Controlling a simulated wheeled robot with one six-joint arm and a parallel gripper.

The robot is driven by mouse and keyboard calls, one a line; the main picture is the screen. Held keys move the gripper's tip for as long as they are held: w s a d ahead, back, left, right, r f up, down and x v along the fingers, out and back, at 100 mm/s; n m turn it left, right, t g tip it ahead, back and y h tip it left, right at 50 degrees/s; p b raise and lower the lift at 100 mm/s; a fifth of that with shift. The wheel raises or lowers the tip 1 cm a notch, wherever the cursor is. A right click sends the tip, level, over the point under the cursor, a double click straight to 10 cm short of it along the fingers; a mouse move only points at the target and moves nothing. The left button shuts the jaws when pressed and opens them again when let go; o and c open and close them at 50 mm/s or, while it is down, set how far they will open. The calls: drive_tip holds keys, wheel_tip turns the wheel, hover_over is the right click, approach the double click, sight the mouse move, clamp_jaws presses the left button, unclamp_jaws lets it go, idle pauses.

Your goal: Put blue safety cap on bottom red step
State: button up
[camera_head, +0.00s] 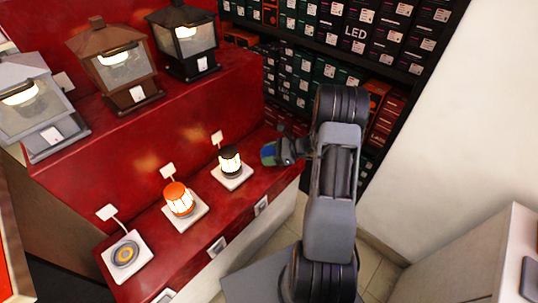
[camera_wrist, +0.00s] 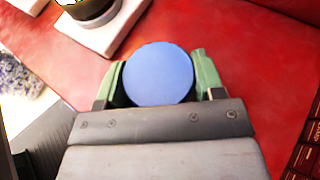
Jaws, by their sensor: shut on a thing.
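The blue safety cap (camera_wrist: 158,74) is round and flat and sits between the two green fingers of my gripper (camera_wrist: 155,80) in the wrist view. My gripper is shut on it. In the head view the cap (camera_head: 268,153) shows as a small blue patch at my gripper (camera_head: 272,153), at the right end of the bottom red step (camera_head: 148,228). Red step surface (camera_wrist: 220,40) lies beneath and around the cap in the wrist view. I cannot tell whether the cap touches the step.
A black lamp (camera_head: 230,161), an orange lamp (camera_head: 178,198) and a round disc (camera_head: 125,254) stand on white plates along the bottom step. Several lanterns (camera_head: 115,65) stand on the upper step. Shelves of boxes (camera_head: 330,40) rise behind. Step surface right of the black lamp is bare.

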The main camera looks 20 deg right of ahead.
drive_tip(key=shift+f, duration=0.1)
drive_tip(key=o, duration=0.5)
drive_tip(key=shift+f, duration=0.1)
drive_tip(key=o, duration=0.5)
